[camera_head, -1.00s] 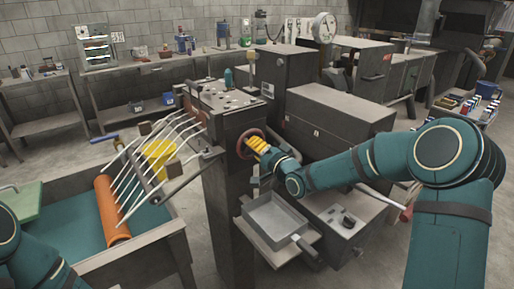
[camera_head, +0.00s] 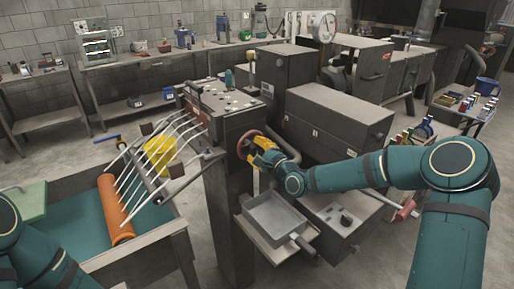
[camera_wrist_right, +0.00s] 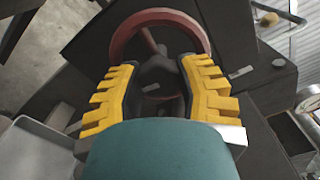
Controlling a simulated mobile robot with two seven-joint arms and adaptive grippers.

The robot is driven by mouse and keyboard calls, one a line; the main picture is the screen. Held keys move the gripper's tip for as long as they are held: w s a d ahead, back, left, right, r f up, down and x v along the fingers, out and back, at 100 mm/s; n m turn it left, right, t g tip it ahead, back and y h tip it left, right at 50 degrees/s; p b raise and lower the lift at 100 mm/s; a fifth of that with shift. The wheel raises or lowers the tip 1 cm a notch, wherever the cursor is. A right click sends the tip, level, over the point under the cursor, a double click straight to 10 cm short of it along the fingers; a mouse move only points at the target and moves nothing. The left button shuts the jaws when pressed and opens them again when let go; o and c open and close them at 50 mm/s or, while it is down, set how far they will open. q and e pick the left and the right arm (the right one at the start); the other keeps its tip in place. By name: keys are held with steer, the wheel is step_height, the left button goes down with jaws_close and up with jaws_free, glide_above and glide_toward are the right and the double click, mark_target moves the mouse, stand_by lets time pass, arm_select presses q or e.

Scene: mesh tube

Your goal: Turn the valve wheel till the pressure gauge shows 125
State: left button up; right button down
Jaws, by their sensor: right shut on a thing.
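The red valve wheel (camera_head: 242,142) is on the side of the dark grey machine post, and its rim also shows in the right wrist view (camera_wrist_right: 165,15). My right gripper (camera_head: 254,150) is at the wheel. In the right wrist view its two yellow fingers (camera_wrist_right: 158,66) reach inside the rim, one on each side of the dark hub and spokes, shut on the wheel. A round white dial (camera_head: 323,27) stands at the back; its reading is too small to tell. My left arm shows at the lower left; its gripper is out of view.
A grey tray (camera_head: 272,219) sits just below my right gripper. A control box with a knob (camera_head: 346,221) is beside it. Left of the post is a trough with an orange roller (camera_head: 114,210) and white rods. A long grey machine housing (camera_head: 335,118) stands behind my right arm.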

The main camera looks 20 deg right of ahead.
steer(key=shift+m, duration=0.8)
steer(key=c, duration=0.5)
jaws_free()
steer(key=shift+a, duration=0.1)
steer(key=v, duration=1.2)
steer(key=shift+r, duration=0.1)
